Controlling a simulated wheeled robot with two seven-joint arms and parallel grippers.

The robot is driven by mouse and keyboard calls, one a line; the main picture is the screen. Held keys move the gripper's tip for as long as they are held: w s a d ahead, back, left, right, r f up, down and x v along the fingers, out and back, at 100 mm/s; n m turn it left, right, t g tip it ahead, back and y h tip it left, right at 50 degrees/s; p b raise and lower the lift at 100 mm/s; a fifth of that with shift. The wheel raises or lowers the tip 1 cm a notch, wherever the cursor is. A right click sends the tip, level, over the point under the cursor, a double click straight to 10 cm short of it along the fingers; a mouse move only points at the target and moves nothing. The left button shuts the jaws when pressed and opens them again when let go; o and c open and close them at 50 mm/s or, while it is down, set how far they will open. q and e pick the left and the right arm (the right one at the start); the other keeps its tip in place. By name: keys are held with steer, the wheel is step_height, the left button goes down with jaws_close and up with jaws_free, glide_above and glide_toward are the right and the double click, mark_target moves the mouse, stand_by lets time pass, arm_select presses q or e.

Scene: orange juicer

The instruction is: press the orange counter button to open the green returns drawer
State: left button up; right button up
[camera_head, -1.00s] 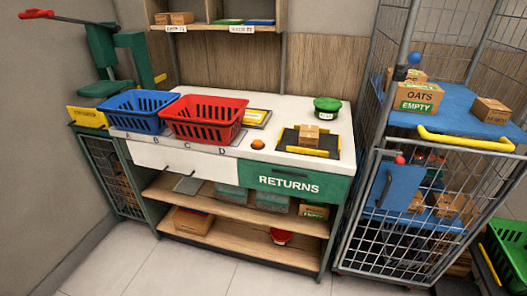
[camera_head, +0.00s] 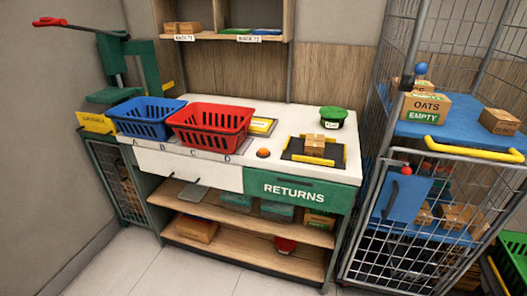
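The orange counter button (camera_head: 263,153) is a small dome on the white counter (camera_head: 290,117), between the red basket and a black pad with yellow edges. The green returns drawer (camera_head: 298,190), lettered RETURNS, is at the counter's front right and looks shut. Neither of my grippers shows in the head view.
A blue basket (camera_head: 147,117) and a red basket (camera_head: 211,127) stand on the counter's left. A small box (camera_head: 315,143) sits on the black pad. A green-topped round item (camera_head: 333,114) is behind it. A wire cage trolley (camera_head: 425,215) stands close on the right. Floor in front is clear.

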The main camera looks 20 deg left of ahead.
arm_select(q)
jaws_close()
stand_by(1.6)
